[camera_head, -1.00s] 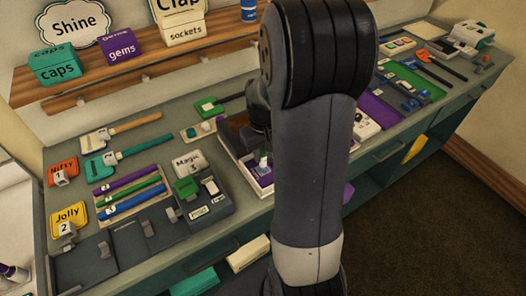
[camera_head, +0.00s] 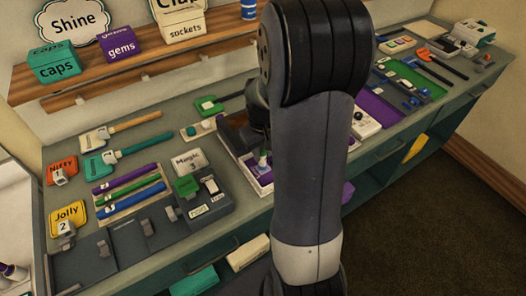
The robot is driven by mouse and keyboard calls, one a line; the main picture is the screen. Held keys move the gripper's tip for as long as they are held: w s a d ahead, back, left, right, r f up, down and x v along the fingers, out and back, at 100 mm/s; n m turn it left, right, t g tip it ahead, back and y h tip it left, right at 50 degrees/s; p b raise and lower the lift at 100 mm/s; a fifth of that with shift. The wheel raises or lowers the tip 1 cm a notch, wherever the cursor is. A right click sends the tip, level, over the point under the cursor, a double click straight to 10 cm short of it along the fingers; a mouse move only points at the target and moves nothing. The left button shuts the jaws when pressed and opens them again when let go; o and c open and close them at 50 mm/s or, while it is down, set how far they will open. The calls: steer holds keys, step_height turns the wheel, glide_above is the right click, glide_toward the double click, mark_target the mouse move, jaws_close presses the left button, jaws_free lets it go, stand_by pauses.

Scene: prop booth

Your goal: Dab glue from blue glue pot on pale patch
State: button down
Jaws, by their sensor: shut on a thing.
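My gripper (camera_head: 262,148) is partly hidden behind my own arm. It points down over a white-rimmed tray (camera_head: 236,171) with a purple inside, near the middle of the bench. It is shut on a small pale thing (camera_head: 263,158), too small and covered to name. Its lower end is over the tray; I cannot tell whether it touches. A small blue pot-like cylinder (camera_head: 249,10) stands on the shelf at the top; I cannot tell whether it is the glue pot. I cannot pick out the pale patch for certain.
Two long-handled brushes (camera_head: 135,123) and several coloured sticks (camera_head: 128,193) lie at the left. A dark grey holder (camera_head: 145,235) is at the front left. Boxes line the shelf (camera_head: 125,62). A green mat (camera_head: 410,80) with small parts lies at the right.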

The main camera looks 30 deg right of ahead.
steer(key=shift+s, duration=0.25)
steer(key=shift+s, duration=0.2)
steer(key=shift+w+f, duration=0.1)
steer(key=shift+w, duration=0.4)
steer(key=shift+s, duration=0.2)
steer(key=shift+s, duration=0.4)
steer(key=shift+w, duration=0.15)
steer(key=shift+w, duration=0.45)
steer(key=shift+s, duration=0.25)
stand_by(1.3)
